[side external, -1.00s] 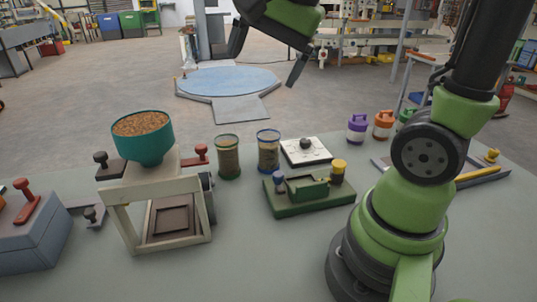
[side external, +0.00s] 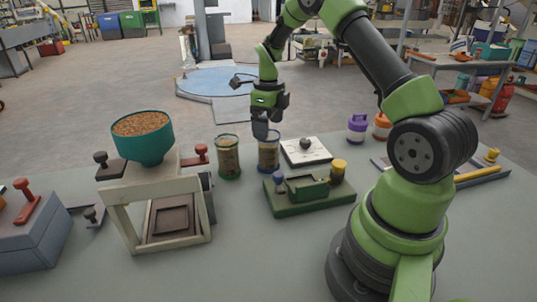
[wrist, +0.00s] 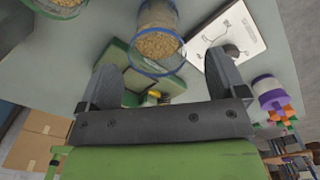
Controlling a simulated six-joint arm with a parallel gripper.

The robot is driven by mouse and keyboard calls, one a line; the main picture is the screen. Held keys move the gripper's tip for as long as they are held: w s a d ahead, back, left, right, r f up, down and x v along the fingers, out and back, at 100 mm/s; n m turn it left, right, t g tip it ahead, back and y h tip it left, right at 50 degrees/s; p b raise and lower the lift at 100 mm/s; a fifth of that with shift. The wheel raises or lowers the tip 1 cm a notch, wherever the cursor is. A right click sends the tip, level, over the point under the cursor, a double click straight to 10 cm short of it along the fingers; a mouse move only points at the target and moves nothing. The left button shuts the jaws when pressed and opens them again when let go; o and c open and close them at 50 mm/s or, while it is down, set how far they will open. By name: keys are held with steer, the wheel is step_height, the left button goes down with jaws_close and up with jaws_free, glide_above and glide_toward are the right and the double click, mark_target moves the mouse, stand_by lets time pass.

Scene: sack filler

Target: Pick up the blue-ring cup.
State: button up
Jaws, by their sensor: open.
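The blue-ring cup (side external: 268,157) is a clear cup with a blue rim and grainy brown contents, standing upright on the table. My gripper (side external: 268,127) is pointing down just above the cup, and its fingers overlap the cup's rim in the side view. In the wrist view the blue-ring cup (wrist: 158,42) lies ahead of and between the two open fingers (wrist: 160,82). I cannot tell whether the fingers touch it. The green-ring cup (side external: 228,157), with similar contents, stands just to its left and shows at the top left of the wrist view (wrist: 58,5).
A white board with a dark knob (side external: 306,151) lies right of the cup. A green fixture (side external: 310,195) stands in front. The hopper stand (side external: 155,205) with a teal bowl (side external: 143,138) is at left. A purple-and-white canister (side external: 357,128) stands at the back right.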

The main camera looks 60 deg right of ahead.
mark_target(267, 143)
step_height(267, 143, down, 6)
steer(key=shift+a+r, duration=0.1)
steer(key=shift+a, duration=0.05)
steer(key=shift+c, duration=0.4)
steer(key=c, duration=0.9)
